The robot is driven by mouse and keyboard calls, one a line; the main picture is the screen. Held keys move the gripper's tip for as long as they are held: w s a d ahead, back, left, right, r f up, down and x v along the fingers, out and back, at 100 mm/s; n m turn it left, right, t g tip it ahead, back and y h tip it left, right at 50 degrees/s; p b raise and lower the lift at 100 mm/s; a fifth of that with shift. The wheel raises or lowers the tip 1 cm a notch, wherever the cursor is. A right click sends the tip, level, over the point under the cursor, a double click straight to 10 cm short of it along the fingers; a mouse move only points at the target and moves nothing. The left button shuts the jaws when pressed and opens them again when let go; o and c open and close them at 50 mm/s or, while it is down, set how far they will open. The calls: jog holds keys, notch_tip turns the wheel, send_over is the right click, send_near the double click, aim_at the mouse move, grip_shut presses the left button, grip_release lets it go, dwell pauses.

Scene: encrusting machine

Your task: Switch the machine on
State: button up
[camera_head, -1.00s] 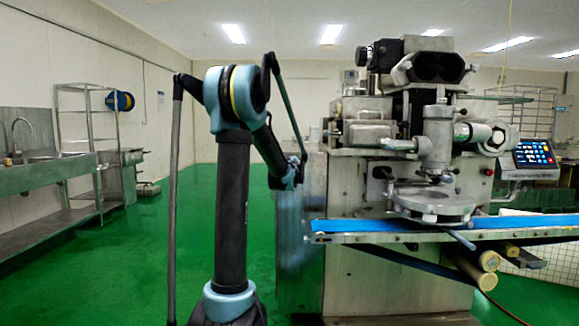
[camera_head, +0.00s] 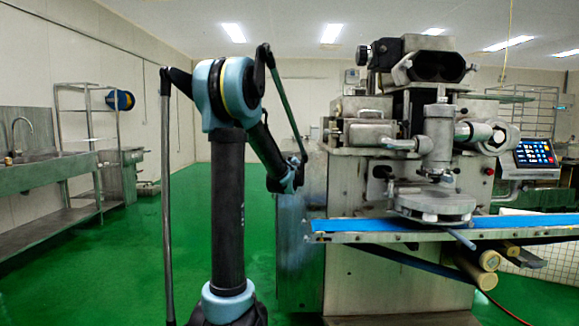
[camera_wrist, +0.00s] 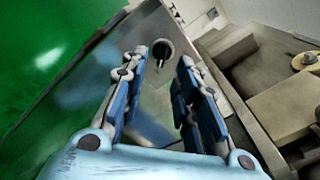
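The encrusting machine (camera_head: 375,275) stands at the right in the head view, a large metal body with a blue conveyor belt. In the wrist view, a dark round rotary switch (camera_wrist: 162,49) with a lighter bar sits on the machine's grey side panel (camera_wrist: 100,75). My gripper (camera_wrist: 162,72) is open, its two blue fingers spread on either side of the line to the switch. The switch shows just beyond the fingertips, near the gap between them; I cannot tell the exact distance. In the head view the fingers are hidden behind my arm or too small to make out.
A control screen (camera_head: 534,154) is lit at the machine's right. A sink counter (camera_head: 45,178) and a metal rack (camera_head: 90,125) stand along the left wall. The green floor (camera_head: 130,255) at the left is clear. Machine ledges (camera_wrist: 280,110) lie right of my gripper.

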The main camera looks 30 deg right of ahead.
jog(key=v, duration=0.7)
jog(key=shift+s+a, duration=0.2)
jog(key=shift+s, duration=0.05)
dwell(0.3)
jog(key=a+f+n+y, duration=0.25)
jog(key=a+n, duration=0.25)
jog(key=a, duration=0.4)
jog(key=w+a+f+n+y, duration=0.1)
jog(key=a+n+y, duration=0.35)
jog(key=a, duration=0.55)
jog(key=a+f+n+y, duration=0.25)
jog(key=a+n, duration=0.25)
jog(key=a, duration=0.4)
jog(key=s+a+f+n+g+y, duration=0.2)
jog(key=s+a+f+n+g, duration=0.15)
jog(key=a, duration=0.35)
jog(key=s+a+f+n+g+y, duration=0.1)
jog(key=s+a+f+n+g, duration=0.1)
jog(key=s+a+f+n, duration=0.45)
jog(key=s+a+f+n+g+h, duration=0.1)
jog(key=s+f+n, duration=0.4)
jog(key=s, duration=0.6)
jog(key=s+a+f+n+g+h, duration=0.2)
jog(key=s+f+n+g, duration=0.3)
jog(key=s+f, duration=0.3)
jog(key=s+a+g, duration=0.1)
jog(key=s, duration=0.2)
jog(key=shift+s, duration=0.25)
